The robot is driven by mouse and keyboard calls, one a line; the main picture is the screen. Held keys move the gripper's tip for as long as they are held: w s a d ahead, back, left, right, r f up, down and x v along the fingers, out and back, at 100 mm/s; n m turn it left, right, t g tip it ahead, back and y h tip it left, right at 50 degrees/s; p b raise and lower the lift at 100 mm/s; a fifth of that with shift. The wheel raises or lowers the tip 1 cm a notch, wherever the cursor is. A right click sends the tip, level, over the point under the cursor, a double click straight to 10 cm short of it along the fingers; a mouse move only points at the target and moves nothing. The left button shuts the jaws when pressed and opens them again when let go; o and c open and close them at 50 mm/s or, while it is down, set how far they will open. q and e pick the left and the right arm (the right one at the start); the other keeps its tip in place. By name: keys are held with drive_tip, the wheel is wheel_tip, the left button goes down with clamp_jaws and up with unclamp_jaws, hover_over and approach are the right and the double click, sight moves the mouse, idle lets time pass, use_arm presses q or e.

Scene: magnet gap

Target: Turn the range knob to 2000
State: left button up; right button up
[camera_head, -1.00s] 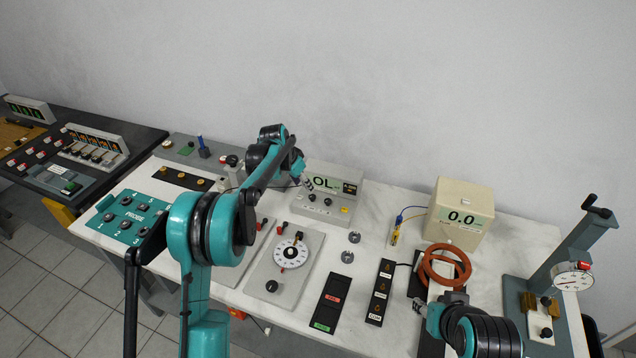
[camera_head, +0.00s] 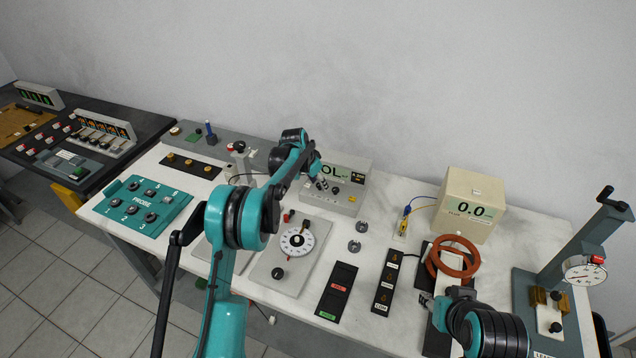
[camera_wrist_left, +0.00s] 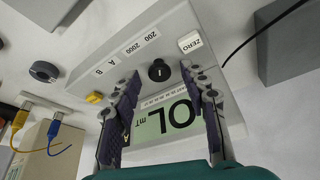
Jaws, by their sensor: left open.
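The grey meter box (camera_head: 352,187) stands at the back middle of the white table. Its display reads OL, with mT beside it in the left wrist view (camera_wrist_left: 168,118). The black range knob (camera_wrist_left: 159,71) sits on its front panel near the labels 2000 and 200. A small pale mark shows on the knob, but I cannot tell which label it points at. My left gripper (camera_head: 318,178) is open at the meter's front. In the left wrist view its fingers (camera_wrist_left: 160,80) stand on either side of the knob, apart from it. My right gripper (camera_head: 426,299) is partly hidden at lower right.
A white ZERO button (camera_wrist_left: 190,43) and a yellow button (camera_wrist_left: 94,97) flank the knob. A dial plate (camera_head: 290,262) lies in front of the meter. A cream box (camera_head: 470,185) reading 0.0 and orange rings (camera_head: 455,270) stand to the right.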

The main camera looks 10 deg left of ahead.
use_arm(q)
clamp_jaws()
drive_tip(key=shift+n, duration=0.3)
drive_tip(key=n, duration=0.1)
drive_tip(key=n+y, duration=0.1)
drive_tip(key=n, duration=0.1)
drive_tip(key=n+y, duration=0.1)
drive_tip(key=n, duration=0.1)
drive_tip(key=shift+s+d+t, duration=0.1)
drive_tip(key=shift+d+t, duration=0.15)
drive_tip(key=shift+t, duration=0.15)
drive_tip(key=n+y, duration=0.1)
drive_tip(key=n, duration=0.2)
drive_tip(key=n+y, duration=0.1)
drive_tip(key=n, duration=0.2)
drive_tip(key=shift+d+p, duration=0.2)
drive_tip(key=shift+p, duration=0.15)
drive_tip(key=shift+n, duration=0.3)
unclamp_jaws()
drive_tip(key=shift+y, duration=0.3)
